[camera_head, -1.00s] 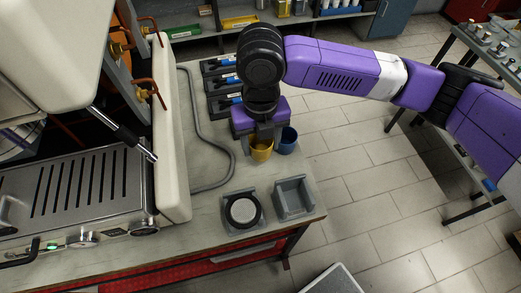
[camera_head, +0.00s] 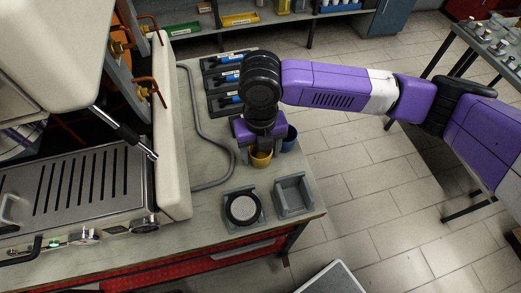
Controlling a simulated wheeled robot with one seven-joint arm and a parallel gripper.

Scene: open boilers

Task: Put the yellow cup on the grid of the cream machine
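The yellow cup (camera_head: 261,159) stands near the right edge of the worktop, directly below my gripper (camera_head: 262,148). My gripper points down, with its grey fingers at the cup's upper part. The hand hides part of the rim, and I cannot tell whether the fingers are open or closed on it. The cream machine (camera_head: 172,130) is at the left. Its slotted metal grid (camera_head: 75,190) is bare in the part I see, apart from a small metal handle at its left edge.
A blue cup (camera_head: 289,140) stands close behind and right of the yellow cup. Grey holders, one with a round dark-rimmed item (camera_head: 243,208) and one empty (camera_head: 293,196), sit in front. A grey hose (camera_head: 205,187) lies between machine and cups. Black trays (camera_head: 222,82) stand behind.

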